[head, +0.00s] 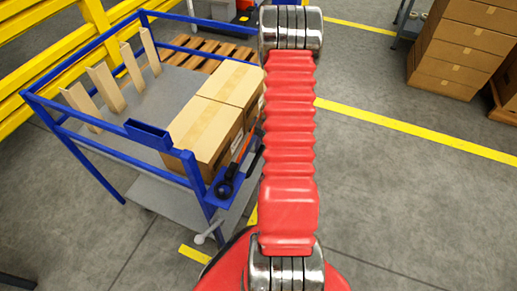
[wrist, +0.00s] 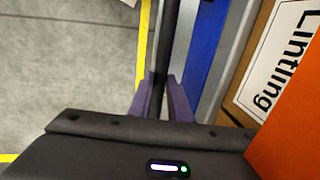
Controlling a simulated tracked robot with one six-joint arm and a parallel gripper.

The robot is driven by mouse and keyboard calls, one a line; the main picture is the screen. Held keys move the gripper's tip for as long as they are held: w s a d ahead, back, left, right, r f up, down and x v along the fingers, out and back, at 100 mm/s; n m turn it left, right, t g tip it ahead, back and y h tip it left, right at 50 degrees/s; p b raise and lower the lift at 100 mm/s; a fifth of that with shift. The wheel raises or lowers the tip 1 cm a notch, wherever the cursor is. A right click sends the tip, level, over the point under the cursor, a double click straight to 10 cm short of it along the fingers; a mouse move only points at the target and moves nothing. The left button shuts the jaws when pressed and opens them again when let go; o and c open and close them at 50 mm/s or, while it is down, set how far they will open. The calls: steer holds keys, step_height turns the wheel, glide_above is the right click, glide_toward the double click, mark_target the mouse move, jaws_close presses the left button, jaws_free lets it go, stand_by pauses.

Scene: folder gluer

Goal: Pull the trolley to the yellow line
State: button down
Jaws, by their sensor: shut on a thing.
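The trolley has a blue tube frame (head: 75,138) and a grey deck, and stands at the left in the head view. In the wrist view a dark upright bar (wrist: 166,40) runs beside its blue and grey edge. My gripper (wrist: 163,88) has its purple fingers shut on this bar, one on each side. A yellow line (head: 420,132) crosses the floor right of my arm. A yellow floor stripe (wrist: 146,40) shows left of the bar in the wrist view.
Cardboard boxes (head: 200,128) and upright card pieces (head: 105,88) ride on the trolley. Yellow rails (head: 60,52) stand behind. Stacked cartons (head: 465,45) stand at top right.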

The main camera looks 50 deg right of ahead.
steer(key=shift+s+d+r, duration=0.1)
steer(key=shift+d, duration=0.1)
steer(key=c, duration=1.6)
jaws_free()
steer(key=shift+c, duration=0.2)
steer(key=shift+a, duration=0.1)
steer(key=shift+s+r, duration=0.1)
step_height(320, 180, up, 13)
steer(key=s, duration=0.2)
steer(key=shift+s+d, duration=0.2)
steer(key=shift+d, duration=0.25)
steer(key=shift+r, duration=0.1)
